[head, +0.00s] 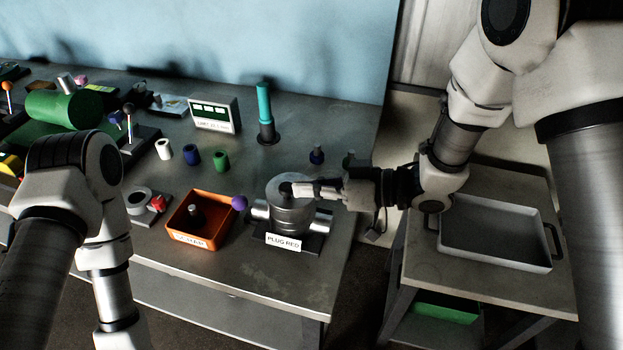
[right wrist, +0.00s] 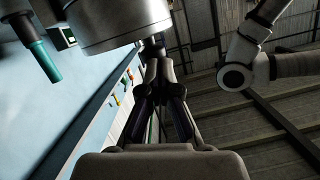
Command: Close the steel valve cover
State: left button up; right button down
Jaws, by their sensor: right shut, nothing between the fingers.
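The steel valve (head: 292,215) is a round grey metal body with side stubs on a dark base, near the front right of the bench. Its round top (head: 273,184) is partly hidden by my right gripper, so I cannot tell how far the cover is shut. My right gripper (head: 290,189) reaches in from the right, its shut fingers at the top of the valve. In the right wrist view the shut, empty fingers (right wrist: 159,66) are close to a round steel part (right wrist: 116,22); contact is unclear. My left arm shows at the left, but its gripper is out of view.
A label plate reading "PLUG RED" (head: 284,242) is in front of the valve. An orange bin (head: 182,236) and a purple ball (head: 240,202) are left of it. A teal-topped post (head: 264,105) stands behind. A side table with a grey tray (head: 497,263) is at right.

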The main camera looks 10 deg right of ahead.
jog(key=shift+s+a+f+n+b, duration=0.15)
jog(key=shift+s+f+n+b, duration=0.25)
jog(key=shift+f, duration=0.2)
jog(key=shift+s+a+f+n+b, duration=0.15)
jog(key=shift+s+f+n+b, duration=0.15)
jog(key=shift+s+f+b, duration=0.25)
jog(key=shift+f, duration=0.1)
